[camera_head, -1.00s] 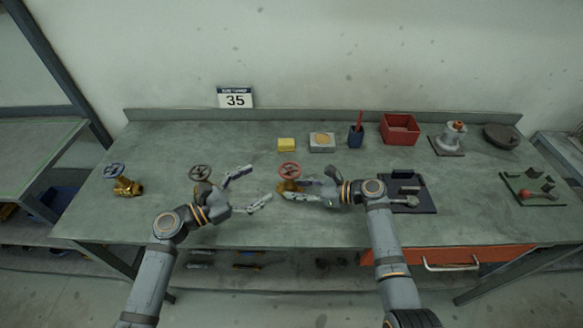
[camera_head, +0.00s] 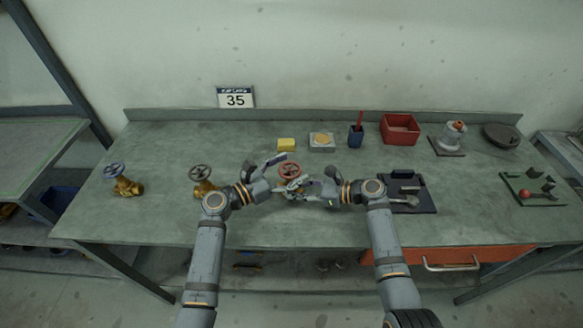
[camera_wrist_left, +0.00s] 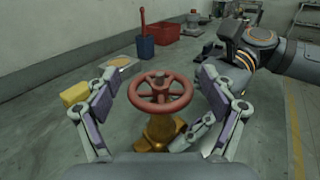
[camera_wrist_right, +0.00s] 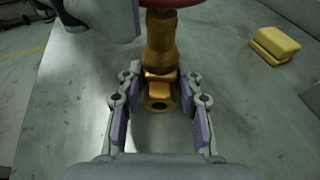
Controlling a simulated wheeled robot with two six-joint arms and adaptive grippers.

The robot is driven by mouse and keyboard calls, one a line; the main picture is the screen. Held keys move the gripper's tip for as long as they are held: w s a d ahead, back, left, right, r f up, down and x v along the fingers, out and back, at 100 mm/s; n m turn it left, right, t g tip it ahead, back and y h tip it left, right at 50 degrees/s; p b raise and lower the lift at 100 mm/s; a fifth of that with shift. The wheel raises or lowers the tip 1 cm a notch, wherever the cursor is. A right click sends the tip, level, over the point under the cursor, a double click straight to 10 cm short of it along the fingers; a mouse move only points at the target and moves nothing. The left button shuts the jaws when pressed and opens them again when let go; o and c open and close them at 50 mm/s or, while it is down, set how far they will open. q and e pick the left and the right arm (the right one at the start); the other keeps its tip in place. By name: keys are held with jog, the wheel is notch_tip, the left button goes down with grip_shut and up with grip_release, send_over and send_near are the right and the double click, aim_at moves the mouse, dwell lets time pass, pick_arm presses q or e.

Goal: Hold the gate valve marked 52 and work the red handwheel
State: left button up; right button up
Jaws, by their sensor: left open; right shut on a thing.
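The red handwheel (camera_head: 290,170) tops a brass gate valve that stands near the middle of the bench. In the left wrist view the handwheel (camera_wrist_left: 160,92) lies between the spread fingers of my left gripper (camera_wrist_left: 158,100), which is open and not touching it. In the right wrist view the brass valve body (camera_wrist_right: 159,85) is between the fingers of my right gripper (camera_wrist_right: 160,115), which is shut on it from the right side. In the head view both grippers partly hide the valve body. No 52 marking is readable on the valve.
Two brass valves with dark handwheels, one (camera_head: 122,182) far left and one (camera_head: 202,180) beside my left arm, stand on the bench. A yellow block (camera_head: 286,144), a blue cup (camera_head: 356,136) and a red bin (camera_head: 400,128) are behind. A dark fixture (camera_head: 408,192) is right.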

pick_arm(q)
jog(key=shift+w+d, duration=0.1)
jog(key=c, duration=1.2)
jog(key=shift+o, duration=0.2)
jog(key=m+g+h, duration=0.2)
jog(key=m+g, duration=0.1)
jog(key=g, duration=0.1)
jog(key=o, duration=1.2)
jog(key=shift+c, duration=0.2)
jog(key=v, duration=1.2)
